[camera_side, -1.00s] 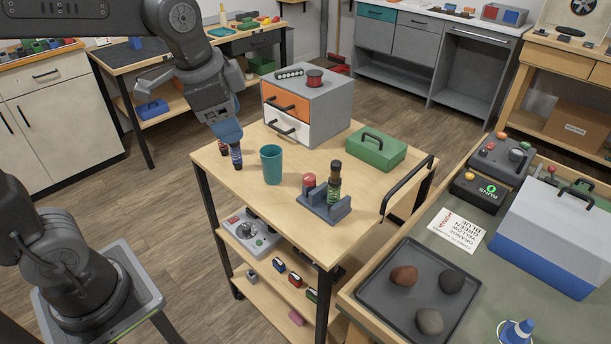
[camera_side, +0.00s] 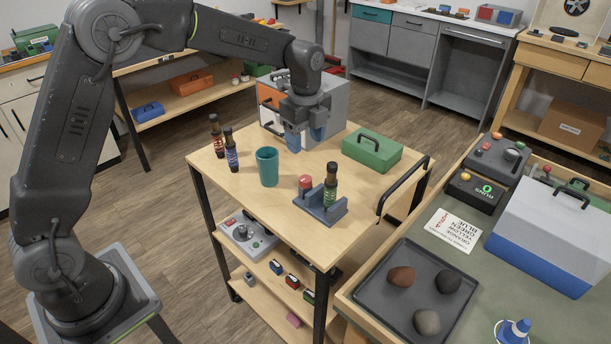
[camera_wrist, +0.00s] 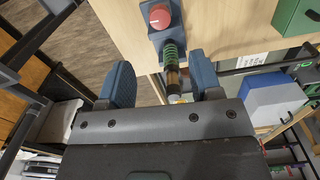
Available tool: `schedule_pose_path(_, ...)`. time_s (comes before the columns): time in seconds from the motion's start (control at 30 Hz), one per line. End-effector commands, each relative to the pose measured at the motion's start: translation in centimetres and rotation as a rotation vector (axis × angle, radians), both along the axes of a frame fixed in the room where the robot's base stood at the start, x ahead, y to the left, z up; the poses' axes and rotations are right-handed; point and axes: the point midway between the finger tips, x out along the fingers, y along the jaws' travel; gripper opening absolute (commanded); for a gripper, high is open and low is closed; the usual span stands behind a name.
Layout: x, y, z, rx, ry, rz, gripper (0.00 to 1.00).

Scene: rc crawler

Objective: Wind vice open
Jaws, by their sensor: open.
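The small blue-grey vice (camera_side: 322,207) stands near the front right of the wooden cart top. It has a red knob (camera_side: 305,182), also seen in the wrist view (camera_wrist: 158,16). A dark shock with a green spring (camera_side: 331,186) stands upright at the vice; in the wrist view the green spring (camera_wrist: 170,54) shows beside the vice body (camera_wrist: 165,36). I cannot tell whether the jaws clamp it. My gripper (camera_side: 306,138) is open and empty, pointing down above the cart behind the vice. In the wrist view my blue fingers (camera_wrist: 163,78) are spread, with the shock's end showing between them.
A teal cup (camera_side: 267,167) stands left of the vice. Two dark bottle-like shocks (camera_side: 231,150) stand at the cart's left. A green box (camera_side: 372,150) is at the right, a drawer cabinet (camera_side: 335,98) behind my gripper. A black handle (camera_side: 404,188) rises at the right edge.

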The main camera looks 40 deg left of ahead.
Motion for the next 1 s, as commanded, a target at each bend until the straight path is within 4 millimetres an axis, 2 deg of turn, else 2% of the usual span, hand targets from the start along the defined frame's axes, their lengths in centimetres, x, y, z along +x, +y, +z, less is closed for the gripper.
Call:
schedule_pose_path(0.1, -0.1, 0.0, -2.7, 0.001, 0.006, 0.001, 0.59)
schedule_pose_path(0.3, -0.1, 0.0, -6.7, 0.000, 0.005, 0.002, 0.59)
schedule_pose_path(0.5, -0.1, 0.0, -9.6, 0.000, 0.002, 0.002, 0.59)
schedule_pose_path(0.7, 0.0, 0.0, -10.8, 0.000, 0.000, 0.002, 0.59)
schedule_pose_path(0.97, 0.0, 0.0, -10.9, 0.000, -0.001, 0.003, 0.59)
schedule_pose_path(1.0, 0.0, 0.0, -10.9, 0.000, -0.001, 0.003, 0.56)
